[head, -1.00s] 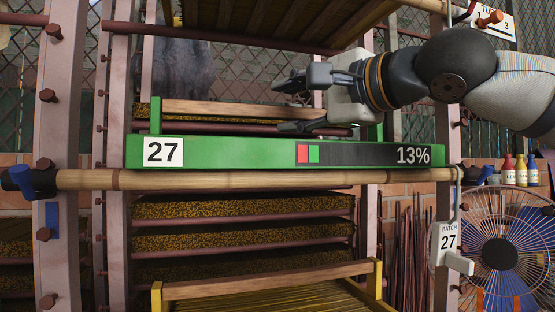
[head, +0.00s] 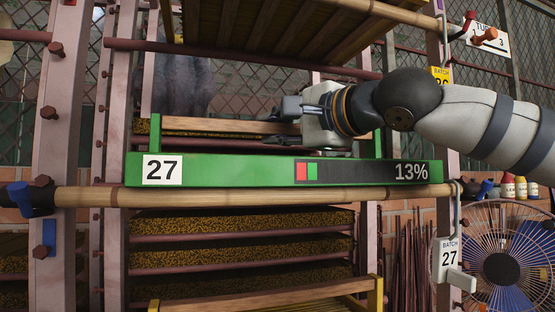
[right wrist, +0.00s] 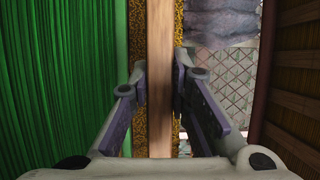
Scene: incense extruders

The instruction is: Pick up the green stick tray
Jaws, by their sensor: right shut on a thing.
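The green stick tray (head: 230,171) sits behind a bamboo pole on the rack, with a "27" label and a "13%" display on its front. Green posts carry its wooden handle bar (head: 225,126) above it. My right gripper (head: 289,125) comes in from the right and is shut on the handle bar. In the right wrist view the bar (right wrist: 160,40) runs between the fingers of the gripper (right wrist: 161,85), with green sticks (right wrist: 60,80) filling the left side. My left gripper is not in view.
The bamboo pole (head: 270,195) crosses just below the tray's front. A slatted shelf (head: 290,25) hangs above. Below stands a yellow-ended tray (head: 270,292), with loaded racks (head: 240,222) behind. A fan (head: 502,265) and a batch tag (head: 449,255) are at the right.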

